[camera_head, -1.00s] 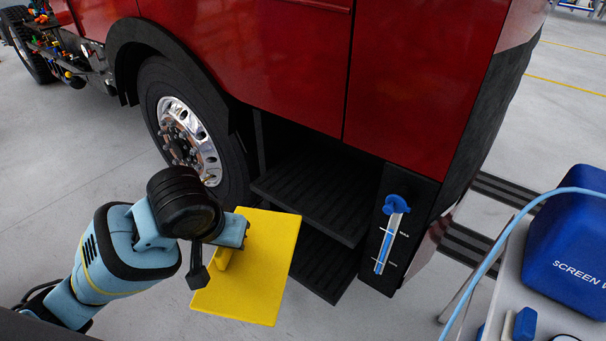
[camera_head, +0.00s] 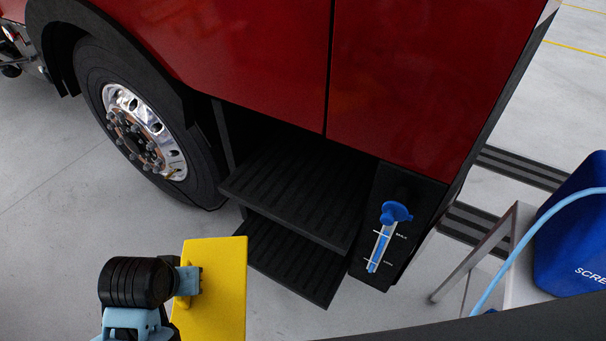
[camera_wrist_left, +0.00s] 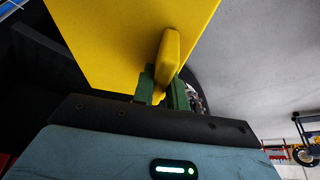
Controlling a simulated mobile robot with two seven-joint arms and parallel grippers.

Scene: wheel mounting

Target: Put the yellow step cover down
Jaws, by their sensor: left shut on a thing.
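The yellow step cover (camera_head: 222,290) is a flat yellow plate at the lower left of the head view, in front of the truck's black steps. My left gripper (camera_head: 190,281) is shut on the cover's handle and holds the plate off the floor, tilted. In the left wrist view, the green fingers (camera_wrist_left: 160,90) close around the yellow handle (camera_wrist_left: 168,58), with the cover's plate (camera_wrist_left: 105,35) behind it. The cover's lower edge is cut off by the head view's frame. My right gripper is not in view.
The red truck (camera_head: 240,50) with its front wheel (camera_head: 140,130) and black steps (camera_head: 300,195) fills the upper part. A washer-fluid tube (camera_head: 381,245) with a blue cap stands beside the steps. A blue container (camera_head: 580,235) sits on a table at right. Grey floor lies open at left.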

